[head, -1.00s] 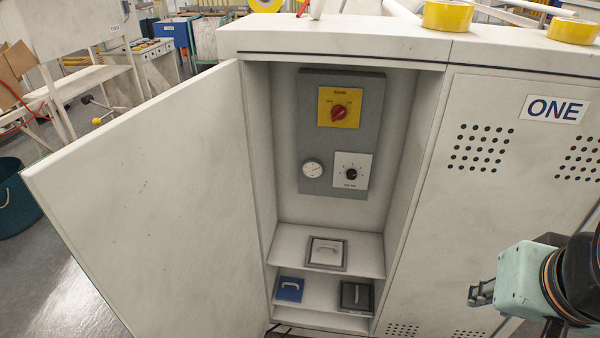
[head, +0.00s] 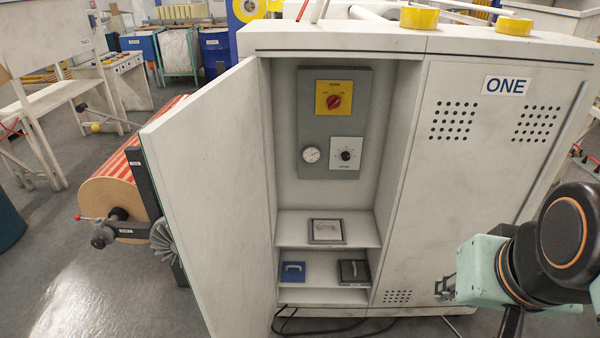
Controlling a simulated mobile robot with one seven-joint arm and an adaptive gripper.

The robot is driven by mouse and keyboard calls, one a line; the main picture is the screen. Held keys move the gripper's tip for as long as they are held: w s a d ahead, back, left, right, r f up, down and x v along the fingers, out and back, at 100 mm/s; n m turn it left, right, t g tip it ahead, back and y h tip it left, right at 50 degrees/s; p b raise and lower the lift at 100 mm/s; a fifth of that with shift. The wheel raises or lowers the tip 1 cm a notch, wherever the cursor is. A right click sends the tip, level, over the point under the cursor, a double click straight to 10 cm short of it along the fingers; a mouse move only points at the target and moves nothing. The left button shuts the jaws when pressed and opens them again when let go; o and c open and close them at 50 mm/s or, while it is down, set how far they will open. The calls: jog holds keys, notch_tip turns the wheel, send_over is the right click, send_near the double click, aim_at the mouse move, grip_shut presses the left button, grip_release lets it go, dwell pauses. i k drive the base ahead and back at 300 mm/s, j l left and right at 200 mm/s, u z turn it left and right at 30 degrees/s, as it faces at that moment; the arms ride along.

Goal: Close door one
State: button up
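A pale grey cabinet (head: 340,40) stands in the head view, its left compartment exposed. Its left door (head: 212,185) is hinged at the compartment's left side and stands wide open, swung out toward me. The right panel (head: 480,200) carries the label ONE (head: 506,85) and looks flush with the front. My gripper (head: 443,288) is at the lower right, in front of the right panel and well away from the open door. It is small and partly hidden by my arm, so its opening and any contact with the panel are unclear.
A striped roll (head: 125,180) on a stand is behind the open door. Cables (head: 320,325) lie below the cabinet.

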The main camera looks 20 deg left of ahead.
aim_at(204, 159)
jog(key=k+j, duration=0.2)
jog(key=j, duration=0.15)
jog(key=k+j, duration=0.2)
jog(key=j, duration=0.45)
jog(key=k+j, duration=0.15)
jog(key=j, duration=0.3)
jog(key=i+j, duration=0.1)
jog(key=j, duration=0.55)
jog(key=i+j+z, duration=0.15)
jog(key=j, duration=0.45)
jog(key=k+j, duration=0.2)
jog(key=k, duration=0.25)
jog(key=k+j, duration=0.15)
jog(key=k, duration=0.25)
jog(key=k+j, duration=0.2)
jog(key=k, duration=0.25)
jog(key=i+l, duration=0.2)
jog(key=i, duration=0.2)
jog(key=i+l, duration=0.2)
jog(key=i, duration=0.25)
jog(key=i+l, duration=0.2)
jog(key=i, duration=0.2)
